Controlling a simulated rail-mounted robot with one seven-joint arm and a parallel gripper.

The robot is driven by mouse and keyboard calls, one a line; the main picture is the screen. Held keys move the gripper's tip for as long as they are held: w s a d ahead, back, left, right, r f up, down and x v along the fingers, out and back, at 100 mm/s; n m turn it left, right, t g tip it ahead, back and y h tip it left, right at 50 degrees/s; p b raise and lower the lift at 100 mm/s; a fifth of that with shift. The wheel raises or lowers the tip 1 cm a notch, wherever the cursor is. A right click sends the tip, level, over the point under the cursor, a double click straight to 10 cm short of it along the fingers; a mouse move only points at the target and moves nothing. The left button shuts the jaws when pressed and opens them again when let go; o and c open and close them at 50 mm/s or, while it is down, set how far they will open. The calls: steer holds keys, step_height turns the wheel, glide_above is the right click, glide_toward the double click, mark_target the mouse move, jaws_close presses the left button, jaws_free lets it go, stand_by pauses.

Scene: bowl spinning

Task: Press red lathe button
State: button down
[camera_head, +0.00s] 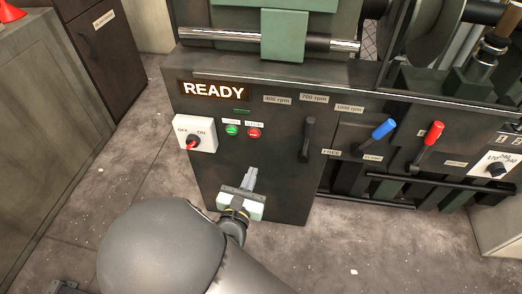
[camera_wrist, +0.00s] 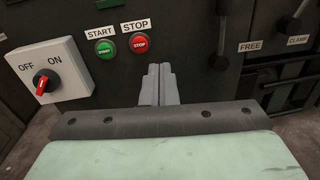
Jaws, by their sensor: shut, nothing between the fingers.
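The red stop button (camera_head: 254,133) sits on the dark lathe front panel, just right of the green start button (camera_head: 232,130). In the wrist view the red button (camera_wrist: 139,43) lies under a STOP label, and the green button (camera_wrist: 105,49) under a START label. My gripper (camera_head: 250,174) is shut and empty, below the buttons in the head view. In the wrist view my gripper fingertips (camera_wrist: 160,70) point at the panel, slightly right of and below the red button. They appear apart from the button.
A white OFF/ON switch box (camera_head: 196,134) with a red knob is left of the buttons. A lit READY display (camera_head: 214,91) is above. A black lever (camera_head: 307,140), a blue-handled lever (camera_head: 383,130) and a red-handled lever (camera_head: 432,134) stick out at right.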

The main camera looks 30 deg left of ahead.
steer(key=shift+s+a+f+n+y, duration=0.75)
steer(key=shift+s+a+n+y, duration=0.15)
steer(key=shift+a, duration=0.15)
steer(key=b, duration=0.4)
glide_toward(253, 135)
steer(key=x, duration=0.5)
steer(key=shift+w, duration=0.15)
steer(key=shift+x, duration=0.75)
steer(key=shift+r, duration=0.1)
